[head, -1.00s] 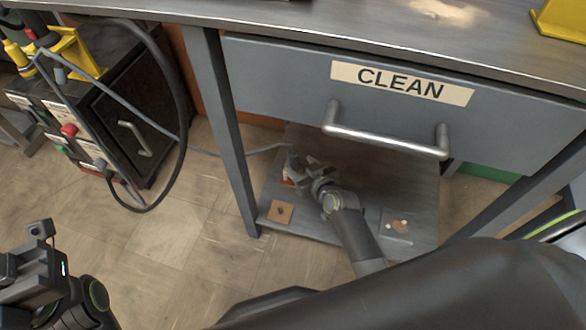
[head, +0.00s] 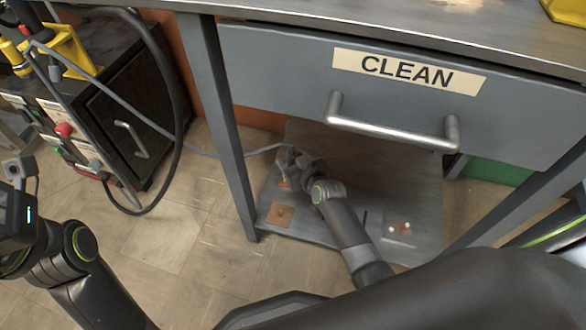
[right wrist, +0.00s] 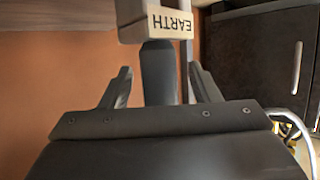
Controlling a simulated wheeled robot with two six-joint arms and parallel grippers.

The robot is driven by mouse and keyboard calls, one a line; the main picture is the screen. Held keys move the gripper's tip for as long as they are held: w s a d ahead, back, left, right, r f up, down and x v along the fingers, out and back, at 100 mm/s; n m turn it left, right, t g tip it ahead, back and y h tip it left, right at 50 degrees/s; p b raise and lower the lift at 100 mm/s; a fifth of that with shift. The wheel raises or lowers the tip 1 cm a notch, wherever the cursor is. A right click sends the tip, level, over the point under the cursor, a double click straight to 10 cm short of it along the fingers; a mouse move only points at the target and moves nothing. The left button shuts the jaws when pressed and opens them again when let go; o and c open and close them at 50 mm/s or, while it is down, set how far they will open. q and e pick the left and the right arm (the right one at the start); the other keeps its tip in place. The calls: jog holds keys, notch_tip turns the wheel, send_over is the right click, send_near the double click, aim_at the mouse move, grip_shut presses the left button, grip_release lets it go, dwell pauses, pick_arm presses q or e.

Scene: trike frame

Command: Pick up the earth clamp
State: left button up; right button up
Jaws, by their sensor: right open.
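A pale block lettered EARTH (right wrist: 158,27) appears upside down at the top of the right wrist view, with a dark round grip (right wrist: 158,75) below it. I take these to be the earth clamp or its holder; I cannot tell where one ends. My right gripper (right wrist: 160,88) is open, one finger on each side of the dark grip, with gaps showing. In the head view my right gripper (head: 302,163) is low over the far left of the lower shelf and hides most of the clamp. My left gripper (head: 12,215) is cut off at the left edge, its jaws unclear.
The lower shelf (head: 330,225) lies under a drawer marked CLEAN (head: 400,72) with a bar handle. A table leg (head: 232,140) stands left of my right arm. A grey cable (head: 205,153) runs from the machine (head: 125,120) to the shelf. Small pieces lie on the shelf.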

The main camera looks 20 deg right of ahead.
jog(key=shift+c, duration=0.5)
jog(key=c, duration=1)
jog(key=shift+o, duration=0.2)
jog(key=shift+r, duration=0.2)
